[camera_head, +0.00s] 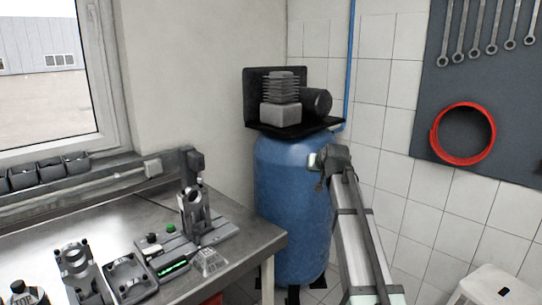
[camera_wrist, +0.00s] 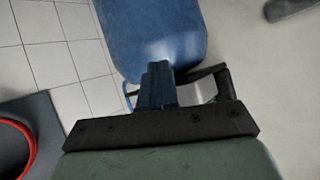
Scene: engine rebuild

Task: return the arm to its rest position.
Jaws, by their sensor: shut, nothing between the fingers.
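My gripper (camera_wrist: 158,66) shows in the wrist view, its two dark fingers together and nothing held. The fingers point toward the blue tank (camera_wrist: 150,30) and overlap its edge in the picture; I cannot tell how far apart they are in depth. In the head view I cannot make out the gripper's fingers clearly. The blue tank (camera_head: 282,190) stands there in the corner, with a grey finned compressor (camera_head: 281,112) on a black bracket on top.
A metal workbench (camera_head: 125,215) at left carries several fixtures and parts. A dark tool panel (camera_head: 425,110) on the tiled wall holds wrenches and a red hose ring (camera_head: 434,140), also in the wrist view (camera_wrist: 30,150). A white stool (camera_head: 497,285) stands at lower right.

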